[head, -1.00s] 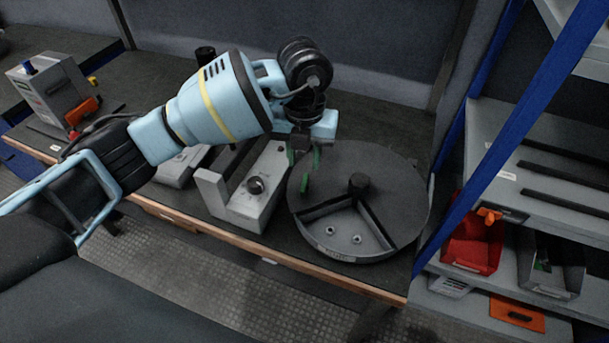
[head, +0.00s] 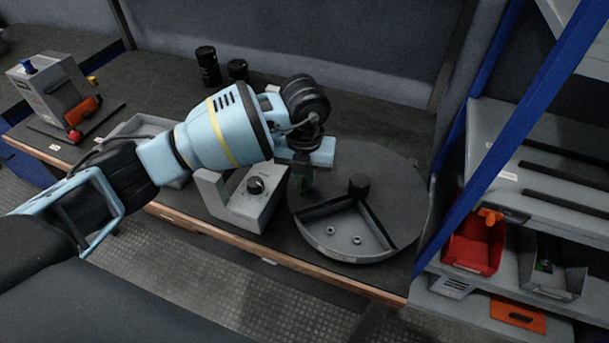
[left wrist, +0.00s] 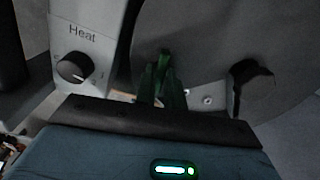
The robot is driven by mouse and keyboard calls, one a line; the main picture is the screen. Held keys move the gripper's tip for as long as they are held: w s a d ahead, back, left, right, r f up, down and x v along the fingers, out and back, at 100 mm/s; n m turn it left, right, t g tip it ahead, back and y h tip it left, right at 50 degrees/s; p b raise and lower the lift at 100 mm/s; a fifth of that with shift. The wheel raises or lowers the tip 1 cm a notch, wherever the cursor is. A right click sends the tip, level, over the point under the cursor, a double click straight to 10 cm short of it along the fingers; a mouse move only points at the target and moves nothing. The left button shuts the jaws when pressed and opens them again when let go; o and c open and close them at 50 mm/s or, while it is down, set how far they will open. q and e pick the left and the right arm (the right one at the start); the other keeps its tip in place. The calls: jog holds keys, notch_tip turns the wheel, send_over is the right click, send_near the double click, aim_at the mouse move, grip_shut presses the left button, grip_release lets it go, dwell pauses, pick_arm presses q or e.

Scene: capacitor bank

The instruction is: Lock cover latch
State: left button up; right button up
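My left gripper (head: 306,184) has green fingers pointing down over the left part of a round grey turntable (head: 400,192). In the left wrist view its fingers (left wrist: 163,78) look pressed together, with nothing seen between them. The turntable has a black centre knob (head: 358,184) and an open wedge with two small round fittings; the knob also shows in the left wrist view (left wrist: 253,88). I cannot tell for sure which part is the cover latch; a device at the far left has an orange lever (head: 84,110). My right gripper is not in view.
A grey box marked Heat (left wrist: 90,35) with a black dial (head: 255,185) stands left of the turntable. Black cylinders (head: 208,66) stand behind my arm. A grey tray (head: 140,128) is left of the box. A red bin (head: 473,246) sits on the right shelf.

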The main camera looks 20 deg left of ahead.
aim_at(304, 182)
pick_arm(q)
grip_shut()
jog(key=shift+m+p, duration=0.35)
jog(key=shift+m, duration=0.95)
jog(key=o, duration=0.6)
grip_release()
jog(key=shift+c, duration=0.2)
jog(key=shift+r, duration=3.95)
